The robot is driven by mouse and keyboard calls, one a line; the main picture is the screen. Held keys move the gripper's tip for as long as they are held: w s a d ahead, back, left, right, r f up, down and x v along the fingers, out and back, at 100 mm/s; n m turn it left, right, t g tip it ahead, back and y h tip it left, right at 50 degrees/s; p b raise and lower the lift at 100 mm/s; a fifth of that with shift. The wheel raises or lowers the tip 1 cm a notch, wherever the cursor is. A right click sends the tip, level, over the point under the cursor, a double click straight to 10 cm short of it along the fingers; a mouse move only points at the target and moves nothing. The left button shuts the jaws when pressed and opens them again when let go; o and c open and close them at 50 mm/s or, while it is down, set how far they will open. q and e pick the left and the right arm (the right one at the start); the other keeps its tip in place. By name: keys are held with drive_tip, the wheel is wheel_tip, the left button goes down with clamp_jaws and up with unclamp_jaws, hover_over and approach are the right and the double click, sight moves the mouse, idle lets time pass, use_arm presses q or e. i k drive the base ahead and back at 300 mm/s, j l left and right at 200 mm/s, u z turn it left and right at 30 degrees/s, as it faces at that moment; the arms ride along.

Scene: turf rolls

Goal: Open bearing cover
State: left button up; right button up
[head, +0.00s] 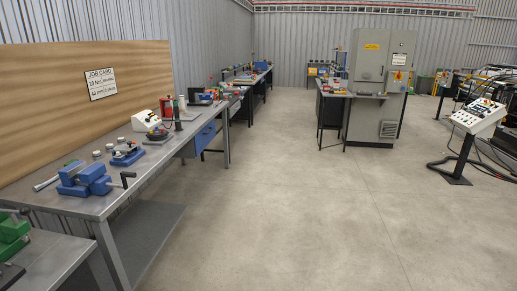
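I cannot make out a bearing cover for certain at this distance. A metal workbench (152,168) runs along the left side. On it stand a blue vise (85,180) with a dark handle and a smaller blue device (128,155) with dark parts on top. Several small grey cylindrical parts lie beside that device. A white box-shaped device (146,121) stands farther back, with a dark round piece (158,134) in front of it. Neither of my grippers shows in the head view.
A nearer bench (52,262) with a green device (12,236) is at the lower left. A wooden backboard (130,75) with a job card (101,83) stands behind the bench. A grey cabinet (370,115) and a control console (477,117) are right. The middle floor (290,200) is clear.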

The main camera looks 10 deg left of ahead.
sight(123, 149)
drive_tip(key=i+u, duration=0.15)
drive_tip(key=i, duration=0.3)
drive_tip(key=i+u, duration=0.15)
drive_tip(key=i, duration=0.3)
drive_tip(key=i+l+u, duration=0.15)
drive_tip(key=i, duration=0.35)
drive_tip(key=i+l+u, duration=0.15)
drive_tip(key=i, duration=0.3)
drive_tip(key=i+l+u, duration=0.15)
drive_tip(key=i, duration=0.3)
drive_tip(key=i+j+u, duration=0.15)
drive_tip(key=i+u, duration=0.75)
drive_tip(key=i, duration=0.15)
drive_tip(key=i+l+u, duration=0.7)
drive_tip(key=i+u, duration=0.15)
drive_tip(key=i, duration=0.15)
